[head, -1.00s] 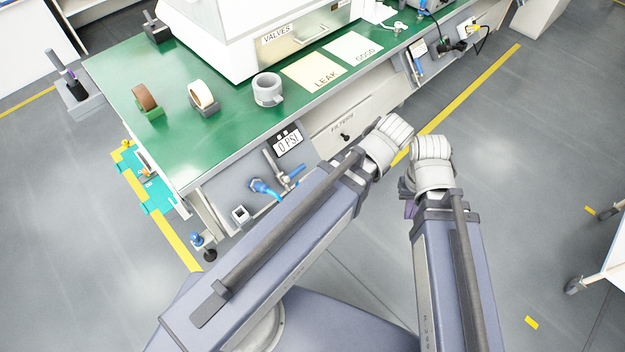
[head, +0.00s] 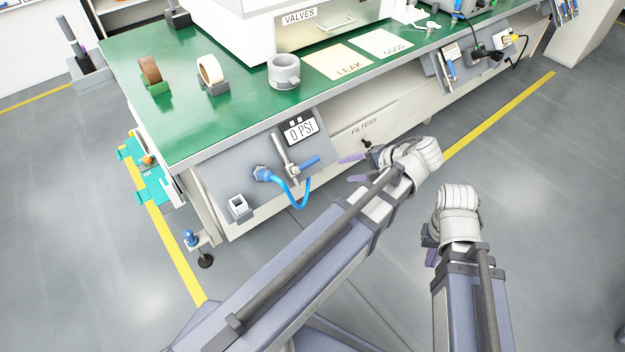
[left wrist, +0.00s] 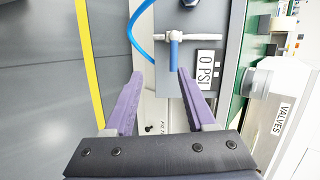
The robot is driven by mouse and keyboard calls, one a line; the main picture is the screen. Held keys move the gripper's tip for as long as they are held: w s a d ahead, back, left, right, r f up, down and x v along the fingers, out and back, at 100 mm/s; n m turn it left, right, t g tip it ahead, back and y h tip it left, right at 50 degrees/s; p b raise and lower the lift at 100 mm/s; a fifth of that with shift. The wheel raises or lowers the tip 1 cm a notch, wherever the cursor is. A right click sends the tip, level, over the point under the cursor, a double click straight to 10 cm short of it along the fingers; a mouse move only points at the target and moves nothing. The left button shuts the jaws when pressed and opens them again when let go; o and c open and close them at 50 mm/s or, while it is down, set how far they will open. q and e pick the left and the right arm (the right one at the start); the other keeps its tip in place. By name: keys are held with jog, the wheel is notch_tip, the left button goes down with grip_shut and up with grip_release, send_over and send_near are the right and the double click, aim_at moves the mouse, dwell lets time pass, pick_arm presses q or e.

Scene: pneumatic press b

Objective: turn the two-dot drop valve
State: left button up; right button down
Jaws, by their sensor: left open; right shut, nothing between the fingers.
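The drop valve on the near grey panel has a grey pipe (head: 287,152) and a blue lever handle (head: 308,163). Beside it is a 0 PSI label (head: 301,128) with two small white marks above it. My left gripper (head: 353,168) is open and empty, to the right of the handle and apart from it. In the left wrist view the blue handle (left wrist: 174,50) shows ahead, between and beyond the open fingertips (left wrist: 160,74). My right gripper (head: 430,243) is shut and empty, low at the right over the floor, its fingers mostly hidden by its wrist.
A blue hose (head: 297,200) loops below the valve. A FILTERS drawer (head: 375,122) is behind my left wrist. Another panel (head: 450,62) sits further right. The floor at right is clear.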

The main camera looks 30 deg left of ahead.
aim_at(314, 162)
pick_arm(q)
jog(key=w+a+f+n+y+b, duration=0.1)
jog(key=w+a+f+y+b, duration=0.3)
jog(key=b, duration=0.6)
jog(key=w+a+f+n+y+b, duration=0.1)
jog(key=w+a+f+y+b, duration=0.2)
jog(key=f+b, duration=0.55)
jog(key=shift+g, duration=0.4)
jog(key=shift+s+a+r+b, duration=0.2)
jog(key=shift+a+b, duration=0.2)
jog(key=shift+a, duration=1.05)
jog(key=shift+s+a+r+b, duration=0.15)
jog(key=shift+a+b, duration=0.3)
jog(key=shift+a, duration=0.95)
jog(key=shift+s+a+r+b, duration=0.15)
jog(key=shift+a+b, duration=0.25)
jog(key=shift+a, duration=1.05)
jog(key=shift+w, duration=0.1)
grip_shut()
